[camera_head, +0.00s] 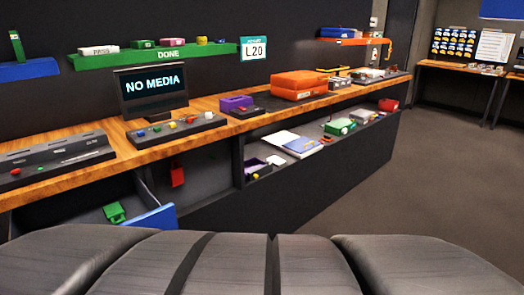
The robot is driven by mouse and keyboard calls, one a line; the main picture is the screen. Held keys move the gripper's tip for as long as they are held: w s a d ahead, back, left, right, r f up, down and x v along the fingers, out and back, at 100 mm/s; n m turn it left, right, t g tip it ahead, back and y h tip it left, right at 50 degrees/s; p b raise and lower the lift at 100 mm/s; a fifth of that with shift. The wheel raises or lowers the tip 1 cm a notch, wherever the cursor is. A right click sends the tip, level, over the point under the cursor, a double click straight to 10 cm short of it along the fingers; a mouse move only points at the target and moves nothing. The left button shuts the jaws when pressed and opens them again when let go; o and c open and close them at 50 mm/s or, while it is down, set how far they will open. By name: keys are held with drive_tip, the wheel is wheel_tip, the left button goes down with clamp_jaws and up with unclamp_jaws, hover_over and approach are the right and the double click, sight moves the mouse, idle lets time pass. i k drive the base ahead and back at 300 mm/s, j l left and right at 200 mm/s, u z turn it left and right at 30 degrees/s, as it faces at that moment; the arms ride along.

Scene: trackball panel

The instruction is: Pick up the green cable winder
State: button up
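A small green object (115,212) with a notched outline sits low in the open bay under the counter at the left. It may be the green cable winder, but it is too small to tell for sure. Other green things are an upright piece (16,46) on the blue wall shelf at the upper left and a green box (340,127) on the lower shelf right of centre. My gripper is not in view.
The wooden counter (215,103) carries a monitor (152,91), button panels (177,130), a purple box (237,104) and orange cases (299,84). A blue panel (155,218) stands beside the small green object. The floor (440,170) at the right is clear.

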sight(113, 211)
drive_tip(key=u, duration=1.4)
